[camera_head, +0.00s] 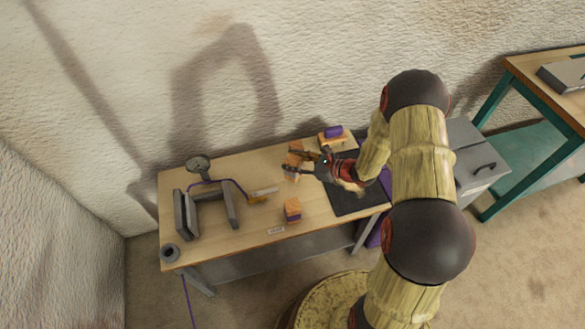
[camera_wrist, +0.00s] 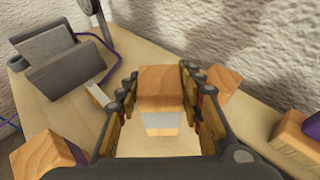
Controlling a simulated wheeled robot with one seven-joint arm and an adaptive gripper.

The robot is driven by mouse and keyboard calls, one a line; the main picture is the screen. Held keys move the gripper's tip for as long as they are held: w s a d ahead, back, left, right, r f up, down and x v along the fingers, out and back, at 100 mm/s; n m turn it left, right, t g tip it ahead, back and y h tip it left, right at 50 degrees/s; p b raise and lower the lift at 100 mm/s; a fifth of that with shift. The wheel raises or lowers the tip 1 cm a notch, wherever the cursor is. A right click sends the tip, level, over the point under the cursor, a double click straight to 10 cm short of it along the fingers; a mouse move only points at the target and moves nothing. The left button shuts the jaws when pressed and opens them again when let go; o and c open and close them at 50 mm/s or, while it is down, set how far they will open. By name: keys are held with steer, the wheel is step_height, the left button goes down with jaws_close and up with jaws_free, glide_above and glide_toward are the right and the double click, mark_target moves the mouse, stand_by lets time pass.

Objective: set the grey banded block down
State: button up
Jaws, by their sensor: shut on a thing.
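The grey banded block (camera_wrist: 160,90) is a light wooden block with a pale grey band on its near part. In the wrist view it sits between the two dark, jointed fingers of my gripper (camera_wrist: 159,72), which is shut on it. In the head view my gripper (camera_head: 289,161) is over the middle back of the wooden table (camera_head: 240,170), and the fingers partly hide the block. I cannot tell whether the block touches the tabletop.
A plain-looking wooden block (camera_wrist: 223,79) is close to the right finger. A purple-banded block (camera_head: 292,211) stands nearer the front edge. A wooden block with a purple piece (camera_head: 333,133) is at the back, by a dark mat (camera_head: 350,200). A grey bracket (camera_head: 205,205) and lamp (camera_head: 198,164) stand left.

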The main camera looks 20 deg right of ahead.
steer(key=shift+w+f+b, duration=0.15)
steer(key=shift+f+b, duration=0.65)
steer(key=shift+f, duration=0.9)
steer(key=shift+f, duration=0.15)
steer(key=o, duration=1.3)
